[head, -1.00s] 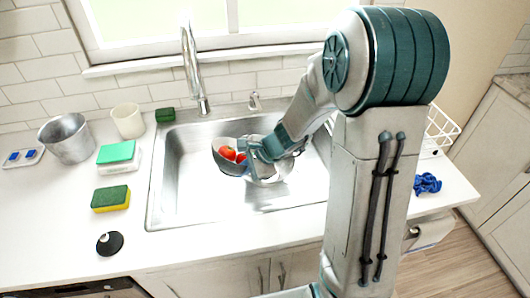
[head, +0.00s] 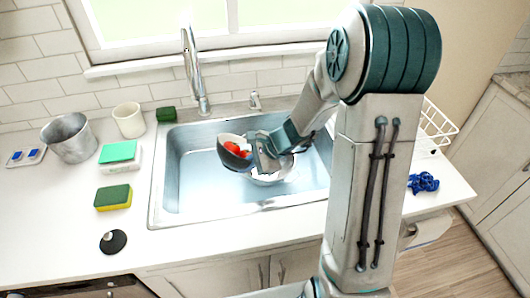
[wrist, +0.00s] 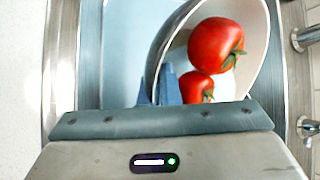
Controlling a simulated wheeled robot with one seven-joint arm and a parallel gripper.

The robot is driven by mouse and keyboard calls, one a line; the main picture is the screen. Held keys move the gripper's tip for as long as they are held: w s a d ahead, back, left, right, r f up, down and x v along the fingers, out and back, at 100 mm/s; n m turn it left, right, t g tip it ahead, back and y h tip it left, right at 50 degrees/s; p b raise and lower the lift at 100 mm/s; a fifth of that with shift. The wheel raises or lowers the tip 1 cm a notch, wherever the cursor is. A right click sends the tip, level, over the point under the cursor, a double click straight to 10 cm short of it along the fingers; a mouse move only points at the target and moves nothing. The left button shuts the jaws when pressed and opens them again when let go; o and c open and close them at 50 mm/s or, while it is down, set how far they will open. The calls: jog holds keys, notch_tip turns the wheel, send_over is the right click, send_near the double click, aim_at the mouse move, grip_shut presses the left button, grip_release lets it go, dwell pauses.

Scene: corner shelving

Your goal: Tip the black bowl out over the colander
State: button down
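The black bowl (head: 234,161) hangs over the sink, tilted, with its pale inside showing. Two red tomatoes (wrist: 217,45) lie in it; they also show in the head view (head: 236,149). My gripper (head: 258,153) is shut on the bowl's rim, and its blue fingers (wrist: 163,88) straddle the wall in the wrist view. The colander (head: 275,179) appears as a pale round vessel in the sink, below and right of the bowl. My gripper and the bowl hide part of it.
The sink (head: 185,195) is otherwise clear, with a tall faucet (head: 195,75) behind it. On the left counter stand a metal pot (head: 70,138), a cream cup (head: 129,121), sponges (head: 113,197) and a black round-based item (head: 113,241). A white wire rack (head: 438,125) is at right.

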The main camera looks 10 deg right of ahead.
jog(key=shift+w+d+r, duration=0.1)
jog(key=shift+d+r, duration=0.05)
jog(key=shift+r, duration=0.05)
jog(key=shift+w+d+f+m+g+y+p, duration=0.2)
jog(key=shift+d+m+g+y+p, duration=0.15)
jog(key=shift+y+p, duration=0.5)
dwell(0.5)
jog(key=shift+w+d+r+y+p, duration=0.15)
jog(key=shift+d+r+y+p, duration=0.2)
jog(key=shift+r+y+p, duration=0.45)
dwell(0.6)
jog(key=shift+d+m+g+y+p, duration=0.1)
jog(key=shift+m+g+y+p, duration=0.15)
jog(key=shift+p, duration=0.1)
jog(key=shift+w+d+r+y+p, duration=0.1)
jog(key=shift+d+r+y+p, duration=0.1)
jog(key=shift+y+p, duration=0.15)
jog(key=shift+r, duration=0.1)
jog(key=shift+w+d+r+m+y+p, duration=0.25)
jog(key=shift+d+r+m+y+p, duration=0.25)
jog(key=shift+y, duration=0.35)
jog(key=shift+w+d+r+m+g+y, duration=0.25)
jog(key=shift+w+d+m+g+y, duration=0.2)
jog(key=shift+d+y, duration=0.35)
jog(key=shift+d, duration=0.1)
